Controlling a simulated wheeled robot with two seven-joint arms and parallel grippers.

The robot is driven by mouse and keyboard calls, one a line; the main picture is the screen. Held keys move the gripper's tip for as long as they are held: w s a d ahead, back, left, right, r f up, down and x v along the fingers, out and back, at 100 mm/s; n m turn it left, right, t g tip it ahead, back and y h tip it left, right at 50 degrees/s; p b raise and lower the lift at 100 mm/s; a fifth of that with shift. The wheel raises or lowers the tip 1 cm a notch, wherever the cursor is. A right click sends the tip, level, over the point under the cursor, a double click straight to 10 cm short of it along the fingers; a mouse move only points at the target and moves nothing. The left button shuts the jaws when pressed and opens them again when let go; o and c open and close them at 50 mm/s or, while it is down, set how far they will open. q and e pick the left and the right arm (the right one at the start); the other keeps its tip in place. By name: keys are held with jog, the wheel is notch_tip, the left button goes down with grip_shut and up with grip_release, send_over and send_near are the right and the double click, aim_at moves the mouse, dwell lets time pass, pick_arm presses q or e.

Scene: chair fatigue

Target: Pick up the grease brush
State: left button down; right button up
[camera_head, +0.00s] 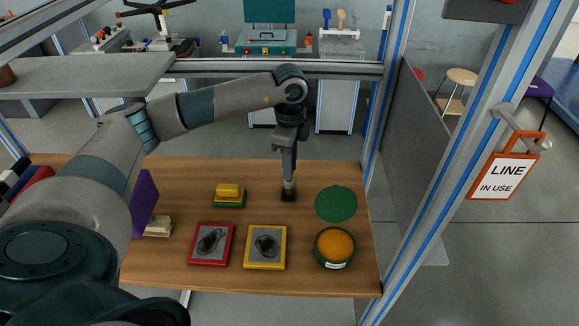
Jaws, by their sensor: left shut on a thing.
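The grease brush (289,194) stands upright with its dark bristle end down, at the back middle of the wooden table. My left gripper (288,174) points down from above and is shut on the brush's upper part, which the fingers mostly hide. I cannot tell whether the bristles touch the table. An open green tin of orange grease (335,244) stands at the front right, and a round green lid (336,204) lies flat behind it. My right gripper is not in view.
A red-framed tray (190,259) and a yellow-framed tray (249,265) each hold a dark part. A yellow and green block (229,196) lies left of the brush. A purple panel (146,205) and cream block (158,226) are at left. Frame posts (377,120) flank the table.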

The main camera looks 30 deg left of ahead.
pick_arm(q)
notch_tip(320, 180, up, 9)
jog(key=p, duration=0.4)
jog(key=shift+p, duration=0.3)
dwell(2.1)
